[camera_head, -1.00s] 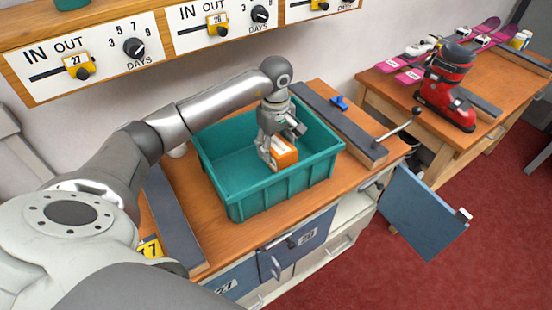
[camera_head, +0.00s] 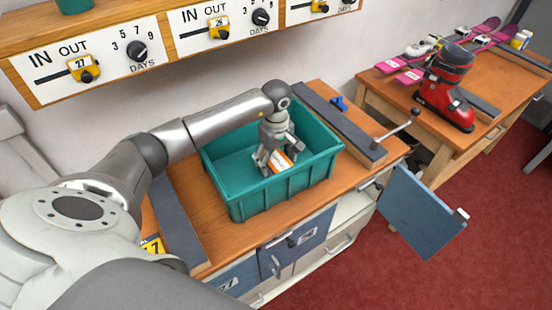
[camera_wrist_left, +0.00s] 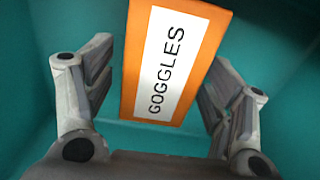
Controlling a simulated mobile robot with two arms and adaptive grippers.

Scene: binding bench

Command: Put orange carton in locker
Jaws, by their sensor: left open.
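The orange carton (camera_head: 279,161) is inside the teal bin on the bench. In the left wrist view the carton (camera_wrist_left: 207,75) shows a white label reading GOGGLES. My left gripper (camera_head: 272,165) reaches down into the bin over the carton. In the left wrist view its fingers (camera_wrist_left: 158,105) are spread on either side of the carton, with teal gaps between. The locker door (camera_head: 420,212) at the bench's right end stands open. The locker's inside is mostly hidden from this angle. My right gripper is not seen.
The teal bin (camera_head: 290,187) has raised walls around my gripper. Other blue locker doors (camera_head: 300,240) on the bench front look shut. A metal lever (camera_head: 398,131) sticks up at the right of the bench. A red ski boot (camera_head: 447,88) stands on the farther table.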

